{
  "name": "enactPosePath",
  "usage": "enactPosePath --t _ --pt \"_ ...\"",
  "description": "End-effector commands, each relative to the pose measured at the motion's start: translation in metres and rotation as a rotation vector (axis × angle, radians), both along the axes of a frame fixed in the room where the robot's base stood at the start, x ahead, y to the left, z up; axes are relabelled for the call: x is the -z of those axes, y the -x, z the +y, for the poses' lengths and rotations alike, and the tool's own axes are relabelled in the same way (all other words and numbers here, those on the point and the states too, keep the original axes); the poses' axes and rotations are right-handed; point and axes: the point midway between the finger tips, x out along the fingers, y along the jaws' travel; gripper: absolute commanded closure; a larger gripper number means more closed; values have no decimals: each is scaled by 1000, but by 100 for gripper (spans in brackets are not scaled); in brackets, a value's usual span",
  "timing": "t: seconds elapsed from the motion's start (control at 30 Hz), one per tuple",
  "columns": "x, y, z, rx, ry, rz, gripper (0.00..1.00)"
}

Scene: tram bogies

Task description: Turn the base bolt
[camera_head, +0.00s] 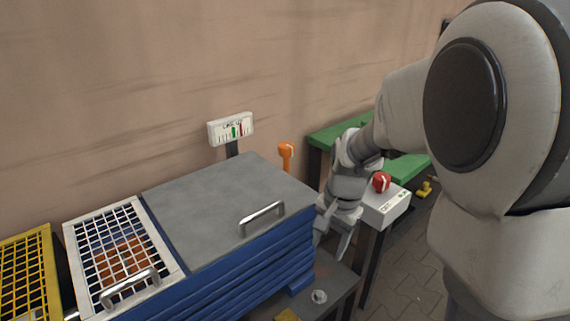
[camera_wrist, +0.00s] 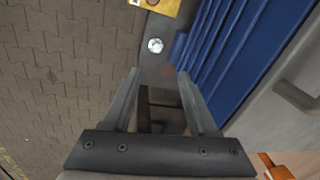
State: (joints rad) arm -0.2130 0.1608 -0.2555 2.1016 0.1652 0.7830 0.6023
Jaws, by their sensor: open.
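A silver bolt (camera_head: 319,296) stands on the dark base plate (camera_head: 338,284) in front of the blue ribbed block. It also shows in the wrist view (camera_wrist: 155,45), near the top middle, on the grey plate. My gripper (camera_head: 331,240) is above the far part of the plate, beside the block's right end. In the wrist view my gripper (camera_wrist: 159,72) is open, with nothing between its fingers. The bolt appears just beyond the fingertips and apart from them.
The blue ribbed block (camera_head: 250,270) has a grey lid with a handle (camera_head: 262,217). A white mesh cover (camera_head: 118,258) lies to its left. A box with a red button (camera_head: 381,182), an orange lever (camera_head: 286,155) and a green bench (camera_head: 335,132) are close to my arm.

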Motion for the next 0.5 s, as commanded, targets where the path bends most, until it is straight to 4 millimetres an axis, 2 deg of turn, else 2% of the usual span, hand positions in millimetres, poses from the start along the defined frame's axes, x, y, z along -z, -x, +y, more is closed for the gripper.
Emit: enactPosePath --t 0.2,0.5 --pt "24 -27 -3 159 35 89 41" --pt "48 -37 -6 237 60 120 41"
